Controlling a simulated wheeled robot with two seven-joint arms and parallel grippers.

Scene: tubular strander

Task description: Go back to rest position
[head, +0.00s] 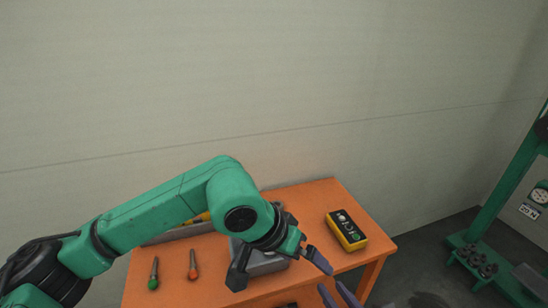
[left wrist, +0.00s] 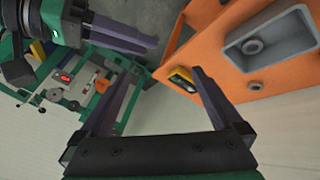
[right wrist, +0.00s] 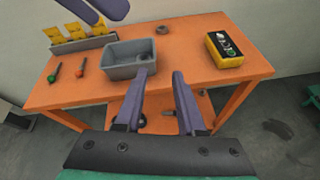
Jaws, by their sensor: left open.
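The orange table (head: 310,192) stands by a pale wall. It bears a grey bin (right wrist: 130,70), a yellow button box (head: 347,231), a green-handled tool (head: 153,275), an orange-handled tool (head: 193,264) and a rack with yellow parts (right wrist: 75,43). A green machine frame (head: 497,205) stands at right.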

